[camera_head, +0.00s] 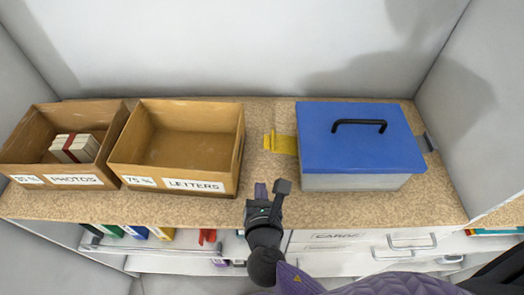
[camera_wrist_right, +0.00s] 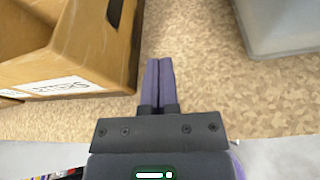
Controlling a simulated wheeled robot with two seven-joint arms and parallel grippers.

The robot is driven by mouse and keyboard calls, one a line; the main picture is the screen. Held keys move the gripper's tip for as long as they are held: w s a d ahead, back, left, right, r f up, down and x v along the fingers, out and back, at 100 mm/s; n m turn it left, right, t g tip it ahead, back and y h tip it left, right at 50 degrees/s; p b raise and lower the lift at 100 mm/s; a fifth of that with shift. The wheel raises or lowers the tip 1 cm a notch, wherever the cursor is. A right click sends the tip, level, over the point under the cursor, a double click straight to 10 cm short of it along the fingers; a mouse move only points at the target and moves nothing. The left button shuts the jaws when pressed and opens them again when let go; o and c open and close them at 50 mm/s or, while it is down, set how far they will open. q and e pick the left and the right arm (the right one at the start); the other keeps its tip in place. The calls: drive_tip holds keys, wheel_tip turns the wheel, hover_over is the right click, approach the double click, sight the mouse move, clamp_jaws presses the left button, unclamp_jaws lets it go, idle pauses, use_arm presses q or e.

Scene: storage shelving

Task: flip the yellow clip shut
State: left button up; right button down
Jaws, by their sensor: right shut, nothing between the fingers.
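The yellow clip (camera_head: 281,143) sticks out flat from the left side of the box with a blue lid (camera_head: 348,160) and a light grey body (camera_head: 350,182). The lid is down and has a black handle (camera_head: 359,124). A grey clip (camera_head: 431,141) shows at the box's right side. My right gripper (camera_head: 271,187) is shut and empty over the front part of the shelf top, in front of the yellow clip and apart from it. The right wrist view shows its purple fingers (camera_wrist_right: 159,80) together, with the box's lower corner (camera_wrist_right: 280,25) at upper right. My left gripper is not in view.
A LETTERS carton (camera_head: 192,187) stands close left of my right gripper, and a PHOTOS carton (camera_head: 75,181) with a bundle inside stands further left. The speckled shelf top (camera_head: 262,205) is bare between carton and box. Walls close the back and right.

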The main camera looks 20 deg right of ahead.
sight(259, 169)
drive_tip(key=shift+w, duration=0.1)
drive_tip(key=b+x, duration=0.3)
drive_tip(key=x, duration=0.7)
drive_tip(key=shift+f, duration=0.1)
drive_tip(key=r, duration=0.1)
drive_tip(key=r+p, duration=0.2)
drive_tip(key=shift+d+r, duration=0.2)
drive_tip(key=shift+d, duration=0.1)
drive_tip(key=shift+s+d+r+p, duration=0.1)
drive_tip(key=shift+s+r+p, duration=0.1)
drive_tip(key=shift+r+p, duration=0.3)
drive_tip(key=shift+f, duration=0.1)
